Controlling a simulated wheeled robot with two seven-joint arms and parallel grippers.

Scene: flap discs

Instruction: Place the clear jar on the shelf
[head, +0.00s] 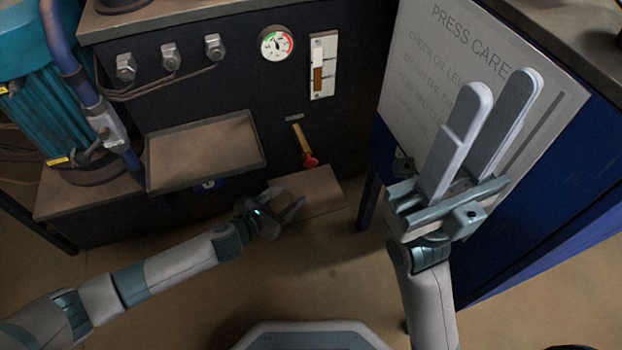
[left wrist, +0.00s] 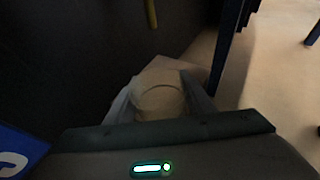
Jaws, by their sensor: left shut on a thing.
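My left gripper (head: 287,203) is low in front of the dark machine, at the near left edge of a flat brown shelf-like plate (head: 318,190). In the left wrist view, a round, see-through jar (left wrist: 160,92) sits between its fingers, and the gripper is shut on it. The jar can hardly be made out in the head view. In the left wrist view a pale flat surface (left wrist: 190,68) shows just beyond the jar; I cannot tell whether they touch. My right gripper (head: 502,88) is raised at the right, open and empty.
A rimmed brown tray (head: 205,150) juts from the machine front to the left. A yellow-handled lever with a red end (head: 303,147) hangs above the brown plate. A press care sign (head: 430,60) stands behind my right gripper, by a blue cabinet (head: 560,190). A gauge (head: 277,43) is higher up.

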